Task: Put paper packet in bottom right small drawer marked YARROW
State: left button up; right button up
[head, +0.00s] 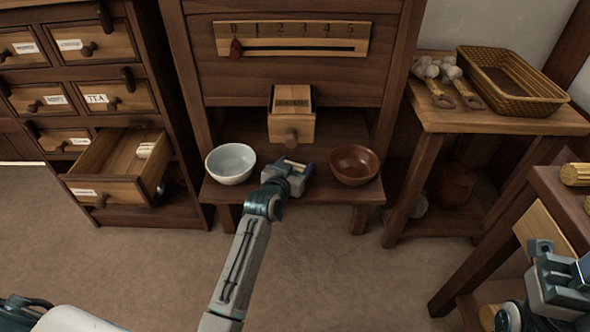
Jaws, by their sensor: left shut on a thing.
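My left gripper (292,168) is low at the wooden mill stand, between a white bowl and a brown bowl. It is shut on a small pale thing, mostly hidden by the jaws, which may be the paper packet. The bottom right small drawer (108,186) of the cabinet at left is pulled out; its label is too small to read. A small pale roll-shaped thing (146,150) lies inside it near the back right. My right gripper (558,272) is at the lower right edge, beside a side table; its jaws are not clear.
The white bowl (231,164) and brown bowl (354,165) stand on the stand's low shelf (310,194). A small wooden box with a knob (291,128) juts out above. A wicker basket (511,82) sits on the right table. Floor is clear between cabinet and stand.

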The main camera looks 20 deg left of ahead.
pick_arm(q)
jog(key=shift+r, duration=0.15)
jog(key=o, duration=1)
jog(key=shift+o, duration=0.2)
